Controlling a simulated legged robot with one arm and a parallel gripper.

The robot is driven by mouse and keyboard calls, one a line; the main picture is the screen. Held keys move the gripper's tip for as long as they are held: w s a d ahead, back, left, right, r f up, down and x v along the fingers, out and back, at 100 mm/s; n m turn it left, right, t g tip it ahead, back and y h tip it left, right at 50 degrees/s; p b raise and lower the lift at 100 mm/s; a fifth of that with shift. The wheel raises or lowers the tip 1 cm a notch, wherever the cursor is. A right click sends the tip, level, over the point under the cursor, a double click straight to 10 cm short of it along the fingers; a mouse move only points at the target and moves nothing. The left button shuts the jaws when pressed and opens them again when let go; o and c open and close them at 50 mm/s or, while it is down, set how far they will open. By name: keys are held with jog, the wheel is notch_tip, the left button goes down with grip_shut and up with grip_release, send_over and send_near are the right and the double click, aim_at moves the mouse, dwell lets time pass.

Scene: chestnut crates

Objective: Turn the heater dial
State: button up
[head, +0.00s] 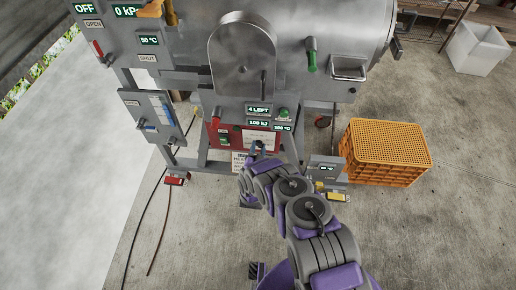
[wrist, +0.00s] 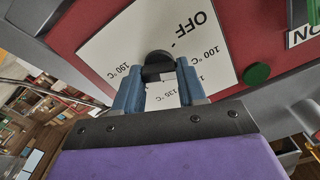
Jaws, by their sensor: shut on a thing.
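The heater dial (wrist: 158,58) is a dark round knob on a white plate (wrist: 112,48) marked OFF, 100 °C, 135 °C and 190 °C. The plate sits on a red panel. In the wrist view my gripper (wrist: 160,72) has its two blue fingers on either side of the dial and is shut on it. The dial's pointer setting is hard to read, as the fingers cover part of it. In the head view my gripper (head: 257,150) reaches the front of the red heater box (head: 222,134) under the steel machine; the dial is hidden there.
A green round button (wrist: 256,74) lies right of the plate. The large steel machine (head: 190,38) stands above, with levers and displays. An orange crate (head: 388,178) is on the floor to the right, and a white bin (head: 478,48) stands farther back. Concrete floor around is mostly clear.

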jog(key=shift+f, duration=0.1)
jog(key=o, duration=1.1)
jog(key=shift+c, duration=0.2)
jog(key=s, duration=1.7)
jog(key=shift+s+a, duration=0.2)
jog(key=shift+a, duration=0.2)
